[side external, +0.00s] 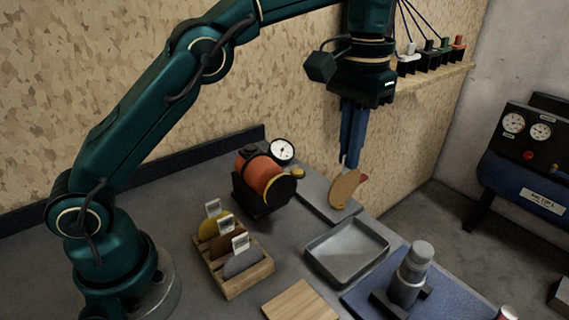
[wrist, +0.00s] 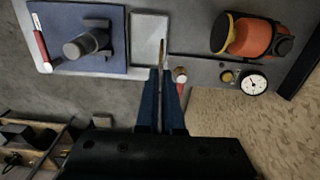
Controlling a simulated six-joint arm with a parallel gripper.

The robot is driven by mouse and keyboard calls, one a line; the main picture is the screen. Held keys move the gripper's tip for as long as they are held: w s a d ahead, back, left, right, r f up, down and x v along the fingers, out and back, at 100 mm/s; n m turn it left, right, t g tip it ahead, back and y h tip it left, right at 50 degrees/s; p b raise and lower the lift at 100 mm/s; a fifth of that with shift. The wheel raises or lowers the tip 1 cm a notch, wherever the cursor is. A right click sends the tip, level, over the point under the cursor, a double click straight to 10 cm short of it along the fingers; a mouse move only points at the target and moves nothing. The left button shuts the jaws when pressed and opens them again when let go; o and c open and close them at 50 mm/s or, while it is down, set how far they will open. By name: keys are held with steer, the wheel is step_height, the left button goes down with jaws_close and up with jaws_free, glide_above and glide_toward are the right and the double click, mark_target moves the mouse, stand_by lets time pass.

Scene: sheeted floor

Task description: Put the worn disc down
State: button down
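The worn disc (side external: 345,189) is thin, round and tan. It hangs upright below my gripper (side external: 350,163) in the side view, and shows edge-on between the blue fingers in the wrist view (wrist: 162,54). My gripper (wrist: 160,74) is shut on its upper edge. The disc appears above a flat grey plate (side external: 314,191) at the back of the bench; I cannot tell whether they touch. A shallow grey metal tray (side external: 318,262) stands in front of it, empty; it also shows in the wrist view (wrist: 149,28).
An orange and black motor-like unit (side external: 262,176) with a dial gauge (side external: 281,151) stands left of the disc. A wooden rack (side external: 252,279) holds labelled discs. A blue mat (side external: 365,293) carries a grey cylindrical fixture (side external: 410,275). A wooden board (side external: 299,302) lies in front. A small red-topped item (wrist: 180,73) is near the fingers.

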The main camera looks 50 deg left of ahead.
mark_target(342, 203)
steer(key=shift+f, duration=4.9)
steer(key=shift+f, duration=0.15)
steer(key=c, duration=1.1)
jaws_free()
steer(key=shift+o, duration=0.2)
